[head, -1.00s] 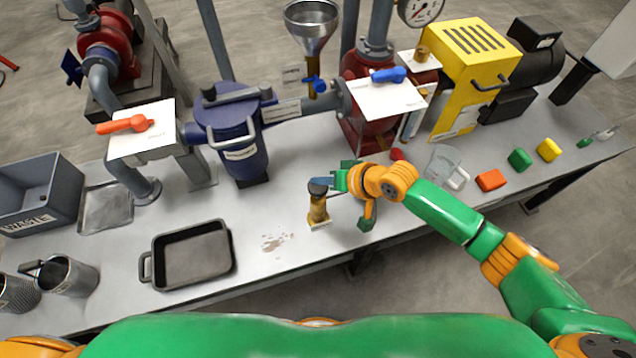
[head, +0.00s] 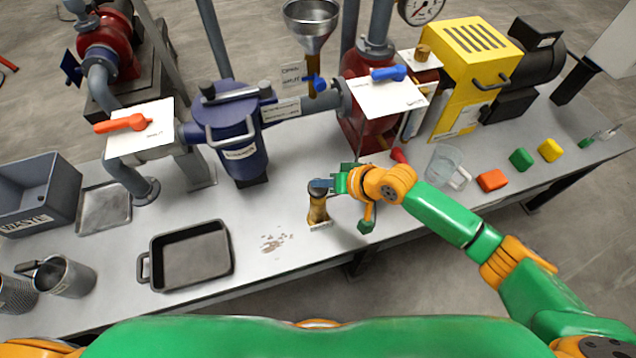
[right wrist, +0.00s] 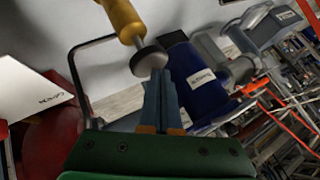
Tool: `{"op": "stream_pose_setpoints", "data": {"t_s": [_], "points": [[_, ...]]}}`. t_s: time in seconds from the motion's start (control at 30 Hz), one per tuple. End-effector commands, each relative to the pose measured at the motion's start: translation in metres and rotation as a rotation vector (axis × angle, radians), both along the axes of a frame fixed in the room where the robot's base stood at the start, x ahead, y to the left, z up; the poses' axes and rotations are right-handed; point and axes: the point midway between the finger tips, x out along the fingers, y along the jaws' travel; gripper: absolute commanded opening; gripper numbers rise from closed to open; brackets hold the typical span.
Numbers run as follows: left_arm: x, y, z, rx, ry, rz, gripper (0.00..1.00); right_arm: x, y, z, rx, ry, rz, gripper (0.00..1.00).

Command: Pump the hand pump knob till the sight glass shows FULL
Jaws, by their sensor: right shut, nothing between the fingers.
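The hand pump (head: 318,211) is a short brass cylinder on a small pale base near the bench's front edge. Its dark round knob (right wrist: 149,62) sits on a thin rod in the right wrist view. My right gripper (head: 324,185) is at the knob in the head view, its fingers shut with nothing between them. In the wrist view the shut fingertips (right wrist: 160,80) are right at the knob's face; I cannot tell if they touch it. I cannot make out the sight glass or its reading. My left gripper is not in view.
A blue strainer pot (head: 235,145) stands behind. A clear jug (head: 443,165) and an orange block (head: 492,181) are to the right.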

Motion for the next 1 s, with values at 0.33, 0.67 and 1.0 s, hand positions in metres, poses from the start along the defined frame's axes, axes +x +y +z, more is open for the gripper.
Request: {"op": "stream_pose_setpoints", "data": {"t_s": [0.33,0.67,1.0], "points": [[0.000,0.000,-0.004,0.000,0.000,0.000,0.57,-0.001,0.000,-0.006,-0.001,0.003,0.000,0.00],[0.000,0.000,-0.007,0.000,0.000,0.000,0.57,-0.001,0.000,-0.010,-0.001,0.003,0.000,0.00],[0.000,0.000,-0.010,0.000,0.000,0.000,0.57,-0.001,0.000,-0.014,-0.002,0.003,0.000,0.00]]}}
